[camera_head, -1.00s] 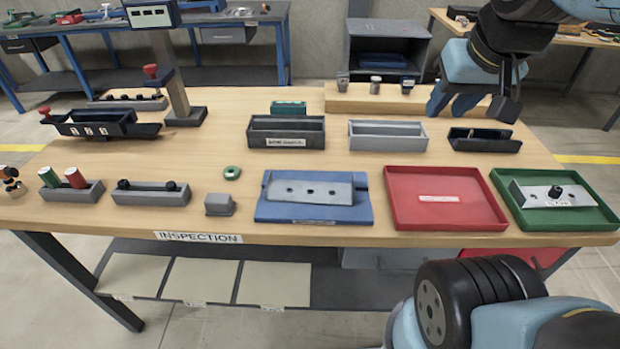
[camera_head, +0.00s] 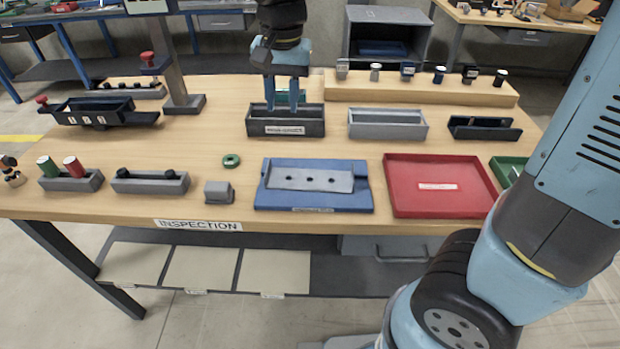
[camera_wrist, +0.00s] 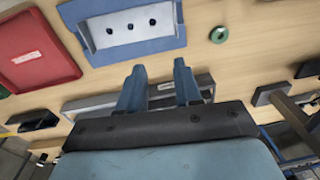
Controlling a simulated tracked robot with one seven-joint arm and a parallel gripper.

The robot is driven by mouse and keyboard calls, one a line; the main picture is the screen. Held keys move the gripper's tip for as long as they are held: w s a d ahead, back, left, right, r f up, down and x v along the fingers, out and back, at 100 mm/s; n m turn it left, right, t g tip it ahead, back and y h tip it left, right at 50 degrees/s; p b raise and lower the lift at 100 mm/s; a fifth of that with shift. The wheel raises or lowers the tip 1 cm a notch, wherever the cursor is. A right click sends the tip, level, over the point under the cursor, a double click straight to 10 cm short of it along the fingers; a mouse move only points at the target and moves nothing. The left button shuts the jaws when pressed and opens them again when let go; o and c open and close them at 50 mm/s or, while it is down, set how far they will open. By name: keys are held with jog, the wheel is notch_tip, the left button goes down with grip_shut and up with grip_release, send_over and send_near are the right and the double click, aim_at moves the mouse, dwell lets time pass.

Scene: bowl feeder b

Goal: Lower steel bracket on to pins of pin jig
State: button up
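A grey steel plate (camera_head: 310,180) with three dark spots in a row, which looks like the bracket, lies on a blue base (camera_head: 318,202) that looks like the pin jig. The plate (camera_wrist: 100,40) and blue base (camera_wrist: 150,47) also show at the top of the wrist view. I cannot tell whether the spots are open holes or pin ends. My gripper (camera_head: 286,100) points down over the dark labelled bin behind the jig, clear of the plate. In the wrist view its two blue fingers (camera_wrist: 160,84) stand apart with nothing between them.
The dark bin (camera_head: 288,129) is under my gripper, with a light grey bin (camera_head: 388,130) to its right. A red tray (camera_head: 437,207) stands right of the jig. A green ring (camera_head: 231,160) and grey block (camera_head: 218,192) are left. My arm partly covers the green tray (camera_head: 503,172).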

jog(key=shift+h, duration=0.3)
jog(key=shift+s+a+f, duration=0.1)
jog(key=shift+a+f, duration=0.65)
jog(key=shift+f, duration=1.95)
jog(key=shift+a+f, duration=0.8)
jog(key=shift+f, duration=1.9)
jog(key=shift+s+a+f, duration=0.1)
jog(key=shift+a+f, duration=0.65)
jog(key=shift+f, duration=1.95)
grip_shut()
